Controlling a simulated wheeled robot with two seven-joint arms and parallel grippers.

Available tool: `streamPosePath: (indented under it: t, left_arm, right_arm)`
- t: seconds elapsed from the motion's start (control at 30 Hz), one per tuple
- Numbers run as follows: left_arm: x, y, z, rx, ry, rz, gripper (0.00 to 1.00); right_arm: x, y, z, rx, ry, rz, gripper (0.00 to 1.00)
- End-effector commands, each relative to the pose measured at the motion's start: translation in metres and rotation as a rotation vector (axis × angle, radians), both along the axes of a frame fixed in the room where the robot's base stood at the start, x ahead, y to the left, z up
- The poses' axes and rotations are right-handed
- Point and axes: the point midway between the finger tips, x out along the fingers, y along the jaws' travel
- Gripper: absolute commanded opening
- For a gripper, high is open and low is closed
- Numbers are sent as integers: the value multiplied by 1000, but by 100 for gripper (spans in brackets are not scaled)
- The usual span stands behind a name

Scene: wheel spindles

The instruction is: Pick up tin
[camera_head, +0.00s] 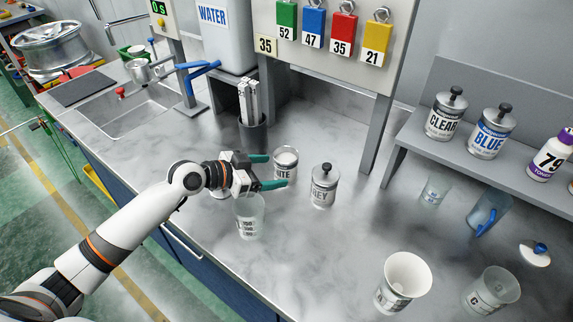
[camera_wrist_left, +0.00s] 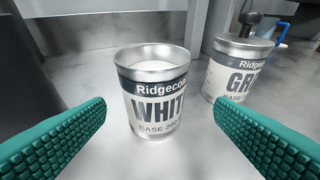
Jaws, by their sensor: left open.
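An open white-labelled tin (camera_head: 286,165) with no lid stands upright on the grey marbled counter (camera_head: 335,255); the word on its label is partly hidden in the head view. In the left wrist view the tin (camera_wrist_left: 155,92) reads WHITE and stands ahead, between the two teal fingers and apart from both. My left gripper (camera_head: 276,171) is open and empty, with its fingers spread toward the tin. A lidded grey tin (camera_head: 323,186) stands just right of the white tin; it also shows at the right of the left wrist view (camera_wrist_left: 238,70).
A clear measuring cup (camera_head: 249,217) stands just below my left gripper. A dark holder (camera_head: 252,133) stands behind it. A white cup (camera_head: 403,283) and a clear cup (camera_head: 490,291) stand at the front right. A shelf (camera_head: 410,150) carries CLEAR and BLUE tins.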

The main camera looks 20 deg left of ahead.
Motion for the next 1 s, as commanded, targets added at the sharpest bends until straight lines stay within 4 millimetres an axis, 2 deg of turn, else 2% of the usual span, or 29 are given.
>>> streamPosePath:
  t: [0.17,0.5,0.77,0.8,0.87,1.0]
  left_arm:
    - [9,-7,-3,-1,-1,0,77]
    - [42,-31,-17,-1,-1,0,77]
    - [45,-34,-20,1,-1,-1,77]
    - [44,-34,-20,1,-1,-1,76]
    - [44,-34,-20,1,-1,-1,66]
    - [44,-34,-20,1,-1,0,43]
  right_arm:
    - [0,-4,4,-5,0,2,36]
    - [0,-6,17,-8,0,2,36]
    - [0,-6,17,-7,-1,1,36]
    - [0,-6,17,-7,-1,1,36]
    - [0,-6,17,-7,-1,1,36]
    - [0,-6,17,-7,-1,1,36]
